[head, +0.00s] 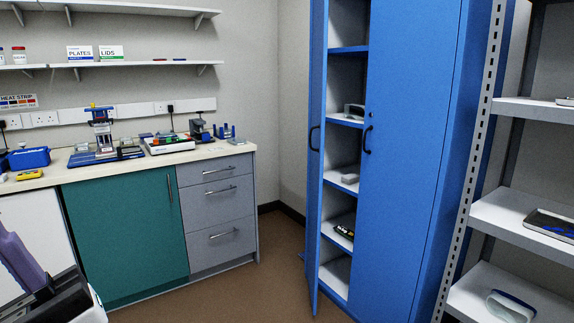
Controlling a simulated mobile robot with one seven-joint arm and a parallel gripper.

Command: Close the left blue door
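The left blue door (317,150) of the tall blue cabinet stands open, swung out toward me and seen nearly edge-on. Its dark handle (314,138) shows at mid height. The right blue door (405,160) is shut, with its own dark handle (367,139). Between the doors the cabinet's shelves (346,120) show, with a few small items on them. A purple-grey and black part at the lower left edge looks like my arm or gripper (45,285). It is cut off by the frame, well away from the door, and its fingers cannot be made out.
A bench with a teal door (128,235) and grey drawers (218,215) stands left, carrying lab devices. An open grey shelf rack (515,210) stands right of the cabinet. The brown floor (255,285) between bench and cabinet is clear.

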